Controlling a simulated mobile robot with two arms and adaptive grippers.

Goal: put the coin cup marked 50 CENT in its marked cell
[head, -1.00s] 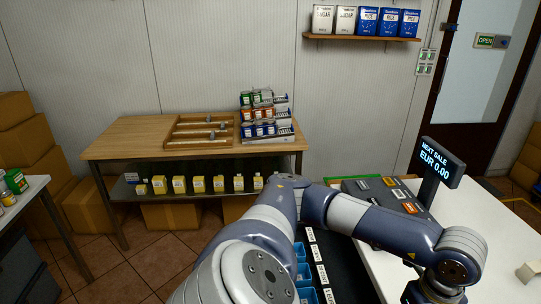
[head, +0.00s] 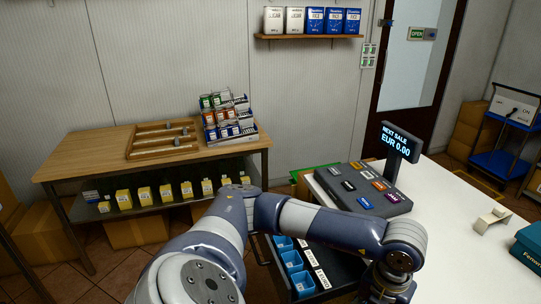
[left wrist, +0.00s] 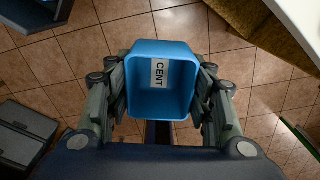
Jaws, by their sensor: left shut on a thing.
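My left gripper (left wrist: 163,76) is shut on a blue coin cup (left wrist: 181,107) in the left wrist view, with a finger on each side wall. The cup is open-topped and looks empty. A white label inside reads CENT; its number cannot be read. In the head view my left arm reaches right, and the cup and fingertips are hidden. My right gripper is not in view.
The white counter (head: 465,215) at right carries a grey key panel (head: 355,190) and a price display (head: 401,142). A wooden table (head: 88,162) with goods stands behind at left. Tiled floor (left wrist: 65,60) shows beneath the held cup.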

